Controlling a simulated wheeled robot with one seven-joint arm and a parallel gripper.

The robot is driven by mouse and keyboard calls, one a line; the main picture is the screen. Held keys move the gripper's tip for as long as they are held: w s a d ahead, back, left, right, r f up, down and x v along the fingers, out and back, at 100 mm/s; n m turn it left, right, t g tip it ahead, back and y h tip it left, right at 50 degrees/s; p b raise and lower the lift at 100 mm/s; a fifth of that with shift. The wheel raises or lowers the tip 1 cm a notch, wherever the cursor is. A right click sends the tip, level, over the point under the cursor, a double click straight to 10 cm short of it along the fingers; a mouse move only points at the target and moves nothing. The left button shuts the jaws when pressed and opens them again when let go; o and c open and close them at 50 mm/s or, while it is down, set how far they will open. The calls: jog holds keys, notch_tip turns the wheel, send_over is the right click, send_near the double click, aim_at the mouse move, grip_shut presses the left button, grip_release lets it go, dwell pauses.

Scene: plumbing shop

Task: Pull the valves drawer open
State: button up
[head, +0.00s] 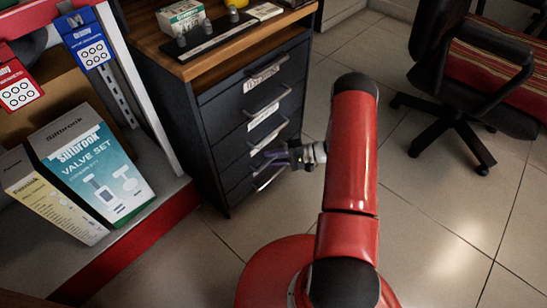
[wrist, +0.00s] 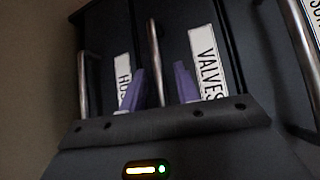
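The valves drawer, with its white VALVES label (wrist: 208,62), is in the dark drawer cabinet (head: 208,125). Its metal bar handle (wrist: 153,50) stands just beside the label in the wrist view. The drawer front looks flush with its neighbours. My gripper (head: 270,158) is at the cabinet's lower front in the head view. Its purple fingers (wrist: 160,86) are apart in the wrist view, with the handle showing between them and a gap to each. I cannot tell how deep the handle sits between the fingers. The drawer's inside is hidden.
Another drawer's handle (wrist: 82,85) is on the left in the wrist view, and one more (wrist: 303,45) is at the right. A shelf with a VALVE SET box (head: 95,165) stands left of the cabinet.

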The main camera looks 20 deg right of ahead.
grip_shut()
jog(key=s+d+b, duration=0.1)
jog(key=s+d, duration=0.5)
jog(key=s, duration=0.4)
jog(key=s+d, duration=0.6)
jog(key=s, duration=0.5)
jog(key=shift+s+d+b, duration=0.25)
jog(key=shift+d+b, duration=0.1)
jog(key=shift+b, duration=0.05)
jog(key=shift+o, duration=0.2)
grip_release()
jog(key=v, duration=0.8)
